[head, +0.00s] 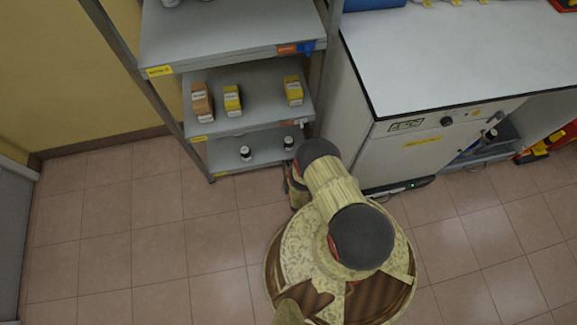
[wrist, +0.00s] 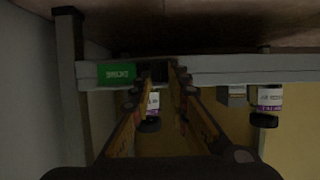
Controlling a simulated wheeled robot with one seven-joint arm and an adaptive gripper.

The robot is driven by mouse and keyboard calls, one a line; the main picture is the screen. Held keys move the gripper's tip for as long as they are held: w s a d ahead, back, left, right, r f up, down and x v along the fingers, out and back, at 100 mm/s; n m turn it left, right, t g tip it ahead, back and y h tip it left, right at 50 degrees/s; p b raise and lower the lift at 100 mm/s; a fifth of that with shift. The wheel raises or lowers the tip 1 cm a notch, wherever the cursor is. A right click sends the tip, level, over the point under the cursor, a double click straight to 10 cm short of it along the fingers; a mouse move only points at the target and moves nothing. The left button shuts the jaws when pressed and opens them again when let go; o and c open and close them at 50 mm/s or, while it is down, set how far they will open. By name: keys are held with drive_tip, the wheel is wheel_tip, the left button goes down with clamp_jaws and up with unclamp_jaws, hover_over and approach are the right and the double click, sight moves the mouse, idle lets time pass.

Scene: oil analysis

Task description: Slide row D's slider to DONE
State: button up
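In the wrist view, which appears upside down, a grey shelf edge (wrist: 235,68) crosses the picture with a green label (wrist: 117,74). Its lettering is too blurred to read surely. My gripper (wrist: 161,70) reaches this edge, with its two fingers apart on either side of a small dark patch (wrist: 160,73) beside the green label. I cannot tell whether that patch is the slider, or whether the fingers touch it. In the head view, the lowest visible shelf (head: 229,158) holds two small dark bottles; my arm hides its right front end and my gripper is mostly hidden there.
The upper shelf edge carries an orange label (head: 287,49) and a blue piece (head: 307,47). The middle shelf (head: 262,113) holds yellow and orange boxes. A white-topped bench (head: 440,50) stands close at right. The tiled floor (head: 150,235) at left is clear.

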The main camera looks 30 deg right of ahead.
idle(0.3)
drive_tip(key=shift+w+r, duration=0.1)
drive_tip(key=shift+r, duration=4.85)
